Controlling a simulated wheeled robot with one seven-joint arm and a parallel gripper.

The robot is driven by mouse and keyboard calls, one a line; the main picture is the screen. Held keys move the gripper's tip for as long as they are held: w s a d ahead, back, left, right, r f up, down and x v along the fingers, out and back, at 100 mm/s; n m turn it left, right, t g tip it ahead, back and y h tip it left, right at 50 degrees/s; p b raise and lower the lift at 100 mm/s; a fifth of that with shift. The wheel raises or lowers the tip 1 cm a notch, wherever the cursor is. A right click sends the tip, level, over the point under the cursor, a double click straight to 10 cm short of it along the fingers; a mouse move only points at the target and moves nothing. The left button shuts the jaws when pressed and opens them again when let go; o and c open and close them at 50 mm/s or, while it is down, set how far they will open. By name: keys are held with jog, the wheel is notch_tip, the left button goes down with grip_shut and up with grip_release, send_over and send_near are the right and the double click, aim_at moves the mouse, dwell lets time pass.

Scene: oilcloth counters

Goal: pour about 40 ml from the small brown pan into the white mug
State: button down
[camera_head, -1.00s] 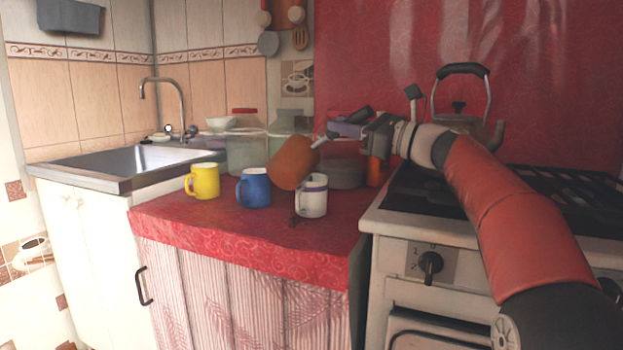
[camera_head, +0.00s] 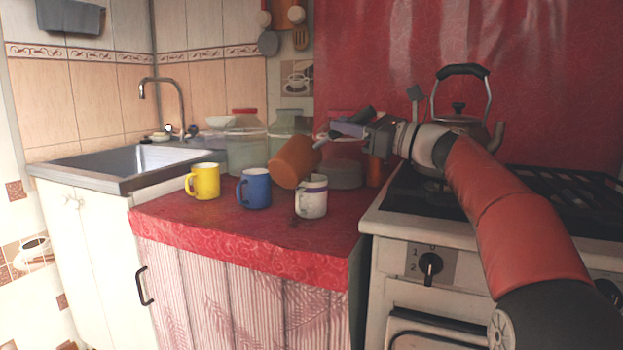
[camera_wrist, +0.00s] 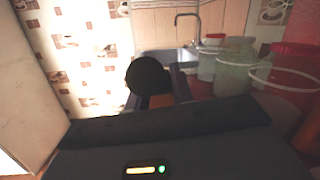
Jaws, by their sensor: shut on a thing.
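The small brown pan (camera_head: 293,163) is held in the air above the counter, strongly tilted, behind and left of the white mug. My gripper (camera_head: 349,129) is shut on the pan's handle, right of the pan's body. The white mug (camera_head: 312,201) with a purple band stands upright on the red counter, just below and right of the pan. I see no stream of liquid, and the inside of the mug is hidden. In the wrist view, a dark round handle end (camera_wrist: 148,76) shows, with a bit of brown pan (camera_wrist: 161,101) behind it.
A blue mug (camera_head: 254,188) and a yellow mug (camera_head: 203,181) stand left of the white mug. Several jars (camera_head: 246,152) and a grey pot (camera_head: 345,174) stand behind. The stove (camera_head: 400,222) with a kettle (camera_head: 462,121) is to the right, a sink (camera_head: 150,160) to the left.

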jog(key=s+a+n+g+b, duration=0.1)
jog(key=s+a+n+b, duration=0.3)
jog(key=s+n, duration=0.3)
jog(key=shift+s+a+n+g+b, duration=0.3)
jog(key=shift+s+n+g+b, duration=0.1)
jog(key=shift+n+b, duration=0.6)
jog(key=shift+f, duration=0.1)
jog(key=shift+f, duration=0.1)
dwell(1.0)
